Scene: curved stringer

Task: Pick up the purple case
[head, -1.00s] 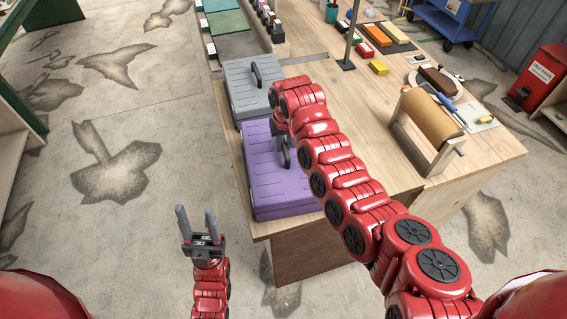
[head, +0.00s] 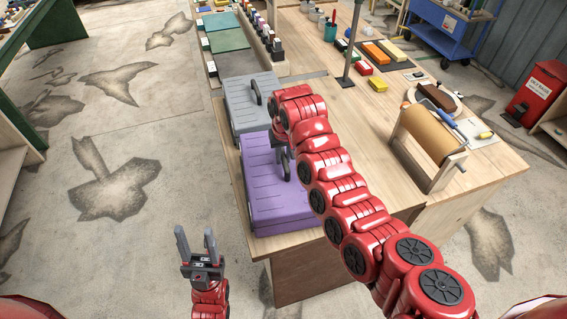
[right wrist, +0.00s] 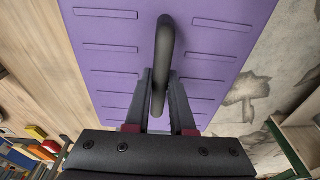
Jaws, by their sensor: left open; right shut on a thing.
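The purple case (head: 272,195) lies flat on the near left end of the wooden workbench, with a dark handle (head: 286,165) on its top. In the right wrist view the case (right wrist: 110,62) fills the upper middle. My right gripper (right wrist: 160,92) is shut on the dark handle (right wrist: 164,50), one finger on each side of it. In the head view my right arm reaches over the case and hides part of it. I cannot tell whether the case touches the bench. My left gripper (head: 197,245) is open and empty, over the floor left of the bench.
A grey case (head: 249,98) with its own handle lies just behind the purple one. A brown paper roll on a stand (head: 430,140) is at the right of the workbench (head: 385,155). A metal post (head: 353,45) stands further back. Open floor lies left of the bench.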

